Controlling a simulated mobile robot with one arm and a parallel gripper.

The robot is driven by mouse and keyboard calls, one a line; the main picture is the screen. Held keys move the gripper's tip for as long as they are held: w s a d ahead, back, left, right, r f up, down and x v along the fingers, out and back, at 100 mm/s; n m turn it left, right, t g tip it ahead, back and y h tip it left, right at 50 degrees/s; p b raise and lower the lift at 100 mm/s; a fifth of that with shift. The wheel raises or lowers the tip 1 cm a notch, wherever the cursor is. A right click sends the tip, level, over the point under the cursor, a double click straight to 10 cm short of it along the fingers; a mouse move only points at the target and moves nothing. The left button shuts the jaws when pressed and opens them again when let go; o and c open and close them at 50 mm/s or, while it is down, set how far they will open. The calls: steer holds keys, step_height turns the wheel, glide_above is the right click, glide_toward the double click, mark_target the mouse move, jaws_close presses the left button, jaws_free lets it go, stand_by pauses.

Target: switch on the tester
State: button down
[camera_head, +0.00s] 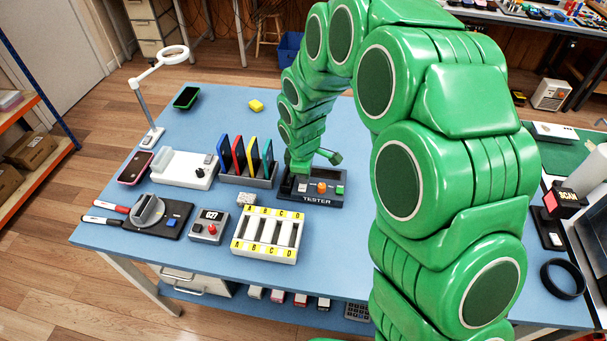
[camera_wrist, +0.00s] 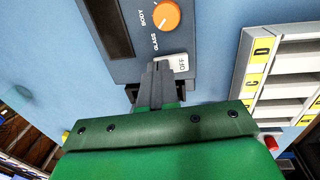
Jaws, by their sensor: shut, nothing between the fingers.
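The tester (camera_head: 318,201) is a dark grey box on the blue table, with its name on the front edge. In the wrist view its panel (camera_wrist: 128,72) shows an orange knob (camera_wrist: 166,15) with the words GLASS and BODY beside it. A pale switch (camera_wrist: 181,63) marked OFF sits below the knob. My gripper (camera_wrist: 155,66) is shut and empty, its fingertips over the panel and overlapping the left edge of the switch in the picture. I cannot tell whether they touch it. In the head view my gripper (camera_head: 300,168) comes down at the tester's left end.
A rack of coloured phones (camera_head: 247,181) stands close left of the tester. A white tray (camera_head: 268,257) with slots marked A to D lies in front; it also shows in the wrist view (camera_wrist: 245,75). The table (camera_head: 328,262) is clear right of that tray.

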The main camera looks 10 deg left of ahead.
mark_target(302, 188)
steer(key=shift+w+f, duration=0.1)
steer(key=shift+f, duration=0.05)
steer(key=shift+s+r, duration=0.2)
steer(key=shift+s, duration=0.65)
steer(key=shift+r, duration=0.15)
step_height(302, 188, up, 14)
steer(key=s, duration=0.2)
steer(key=shift+f, duration=0.2)
stand_by(0.3)
steer(key=shift+w, duration=0.75)
